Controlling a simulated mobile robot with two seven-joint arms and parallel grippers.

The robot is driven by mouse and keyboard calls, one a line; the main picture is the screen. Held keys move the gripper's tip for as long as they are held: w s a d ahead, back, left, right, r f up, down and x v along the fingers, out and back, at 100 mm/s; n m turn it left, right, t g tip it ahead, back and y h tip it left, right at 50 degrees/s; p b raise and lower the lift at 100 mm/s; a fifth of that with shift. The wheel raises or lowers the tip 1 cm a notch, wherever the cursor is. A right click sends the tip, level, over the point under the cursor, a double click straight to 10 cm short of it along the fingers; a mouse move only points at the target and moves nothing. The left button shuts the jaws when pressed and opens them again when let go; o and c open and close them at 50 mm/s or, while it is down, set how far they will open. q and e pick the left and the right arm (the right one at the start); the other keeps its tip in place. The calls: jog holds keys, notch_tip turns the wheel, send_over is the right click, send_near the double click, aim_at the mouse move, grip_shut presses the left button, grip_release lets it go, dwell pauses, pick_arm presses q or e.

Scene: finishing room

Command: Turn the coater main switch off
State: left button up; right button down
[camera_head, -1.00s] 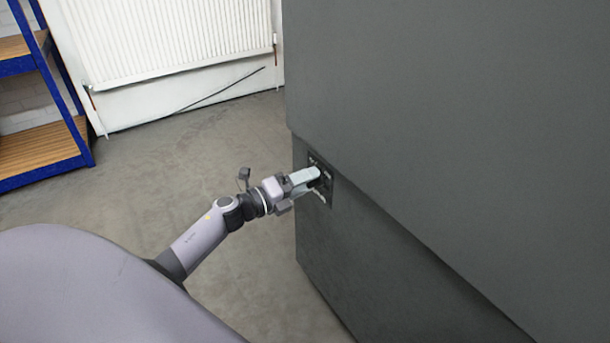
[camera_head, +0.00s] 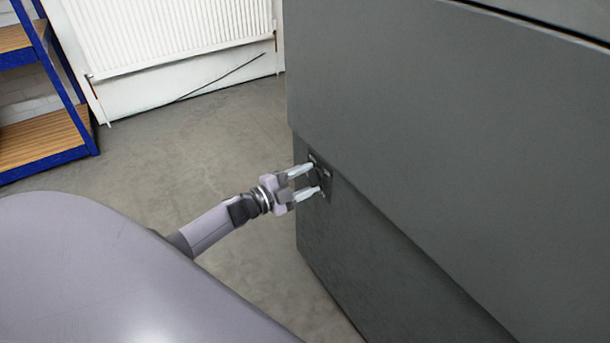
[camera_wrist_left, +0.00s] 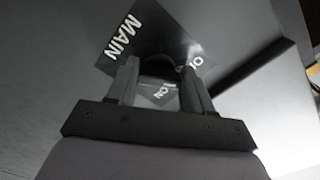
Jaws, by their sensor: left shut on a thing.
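The main switch is a dark round knob (camera_wrist_left: 157,63) on a black panel (camera_head: 329,175) set in the side of the grey coater cabinet (camera_head: 430,130). In the left wrist view the panel (camera_wrist_left: 150,28) carries white lettering reading "MAIN" and "ON", and a third label partly hidden by a finger. My left gripper (camera_head: 317,178) is at the panel, its two pale fingers one above the other in the head view. It is shut on the knob, one finger on each side. The knob's pointer mark is hidden. My right gripper is not in view.
A blue shelf rack (camera_head: 50,95) with wooden boards stands at the left. A white radiator (camera_head: 165,30) hangs on the back wall. The grey floor (camera_head: 190,150) between them and the cabinet is clear.

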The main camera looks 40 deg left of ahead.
pick_arm(q)
jog(key=n, duration=0.2)
jog(key=shift+n+p, duration=0.4)
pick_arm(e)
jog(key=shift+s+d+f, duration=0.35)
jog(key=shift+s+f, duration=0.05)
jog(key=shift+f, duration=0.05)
pick_arm(q)
jog(key=shift+f, duration=0.1)
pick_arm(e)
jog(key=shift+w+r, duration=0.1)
pick_arm(q)
jog(key=o, duration=1)
jog(key=shift+o, duration=0.2)
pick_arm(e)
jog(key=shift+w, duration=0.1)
pick_arm(q)
jog(key=shift+s, duration=0.1)
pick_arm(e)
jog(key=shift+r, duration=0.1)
